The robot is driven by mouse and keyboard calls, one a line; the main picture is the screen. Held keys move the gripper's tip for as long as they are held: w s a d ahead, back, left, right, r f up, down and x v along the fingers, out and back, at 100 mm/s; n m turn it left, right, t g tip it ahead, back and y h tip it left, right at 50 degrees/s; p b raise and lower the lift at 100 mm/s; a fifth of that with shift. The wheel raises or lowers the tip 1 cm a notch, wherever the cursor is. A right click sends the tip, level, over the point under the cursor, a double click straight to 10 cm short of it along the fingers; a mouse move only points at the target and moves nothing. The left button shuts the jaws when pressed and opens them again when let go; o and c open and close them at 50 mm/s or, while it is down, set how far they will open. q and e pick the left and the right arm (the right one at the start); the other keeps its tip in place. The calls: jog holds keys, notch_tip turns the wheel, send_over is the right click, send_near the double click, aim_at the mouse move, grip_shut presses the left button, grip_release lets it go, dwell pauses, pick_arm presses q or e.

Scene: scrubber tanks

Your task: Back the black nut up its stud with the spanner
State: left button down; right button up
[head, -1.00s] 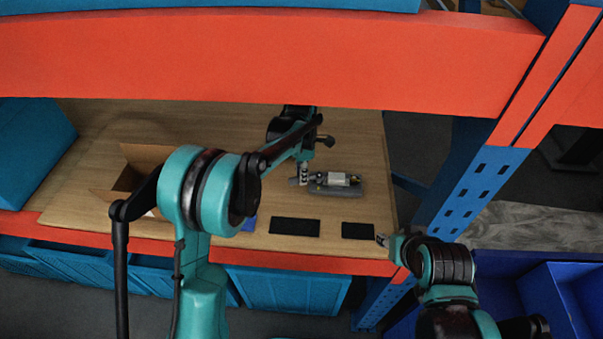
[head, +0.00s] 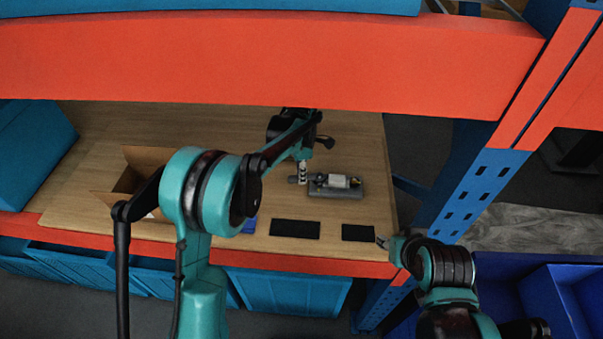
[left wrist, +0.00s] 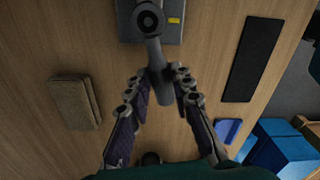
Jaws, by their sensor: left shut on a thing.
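The grey unit with a white cylinder (head: 338,182) lies on the wooden shelf; its grey plate (left wrist: 172,31) also shows in the left wrist view. A round dark part, seemingly the black nut (left wrist: 150,18), is over that plate, with the spanner's head at it; I cannot tell how fully the spanner encloses it. My left gripper (head: 302,178) is shut on the grey spanner (left wrist: 160,75), whose handle runs between the fingers (left wrist: 160,82). The stud is hidden. My right gripper (head: 382,241) is at the shelf's front edge, apart from the unit; its jaws are too small to read.
Two black mats (head: 295,229) (head: 358,233) and a blue piece (head: 249,225) lie towards the shelf's front. An open cardboard box (head: 118,198) stands at the left. A brown pad (left wrist: 75,102) lies left of the gripper in the wrist view. An orange beam (head: 250,60) crosses above.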

pick_arm(q)
jog(key=shift+r+p, duration=0.8)
jog(key=shift+r, duration=0.65)
jog(key=c, duration=2.3)
grip_release()
grip_shut()
